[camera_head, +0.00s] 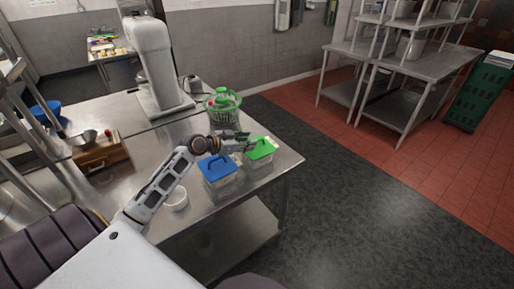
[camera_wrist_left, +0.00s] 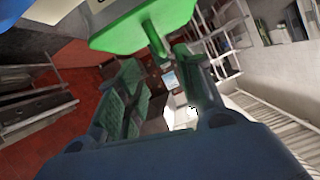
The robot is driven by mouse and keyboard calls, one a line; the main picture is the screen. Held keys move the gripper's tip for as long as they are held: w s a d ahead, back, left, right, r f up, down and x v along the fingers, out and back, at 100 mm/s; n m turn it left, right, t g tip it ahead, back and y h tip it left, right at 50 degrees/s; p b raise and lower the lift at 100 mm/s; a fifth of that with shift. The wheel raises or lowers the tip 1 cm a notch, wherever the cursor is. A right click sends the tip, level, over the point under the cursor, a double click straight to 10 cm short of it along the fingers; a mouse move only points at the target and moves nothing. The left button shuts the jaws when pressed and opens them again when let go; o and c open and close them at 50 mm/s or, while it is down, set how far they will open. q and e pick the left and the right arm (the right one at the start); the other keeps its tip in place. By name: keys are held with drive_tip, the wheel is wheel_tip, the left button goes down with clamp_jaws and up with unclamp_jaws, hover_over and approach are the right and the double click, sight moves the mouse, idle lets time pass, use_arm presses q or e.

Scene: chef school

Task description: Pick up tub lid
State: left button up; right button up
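A clear tub with a green lid (camera_head: 261,147) stands near the right end of the steel table. A clear tub with a blue lid (camera_head: 215,165) stands to its left. The fingers stand apart with a gap, and I see no clear grip on the handle. My right gripper is not in view.
The steel table (camera_head: 150,150) also bears a white cup (camera_head: 177,199), a green basket (camera_head: 222,108) with bottles behind my gripper, and a wooden box (camera_head: 101,153). A white stand mixer (camera_head: 152,60) stands at the back. The floor to the right is open.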

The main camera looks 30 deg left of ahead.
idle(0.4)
use_arm(q)
drive_tip(key=shift+w+d+f+p, duration=0.1)
drive_tip(key=shift+w+f+p, duration=0.25)
drive_tip(key=shift+w, duration=0.3)
drive_tip(key=shift+w+d+f+p, duration=0.1)
drive_tip(key=shift+w+f, duration=0.35)
drive_tip(key=shift+w, duration=0.15)
drive_tip(key=shift+x, duration=1.15)
drive_tip(key=shift+a+f, duration=0.1)
clamp_jaws()
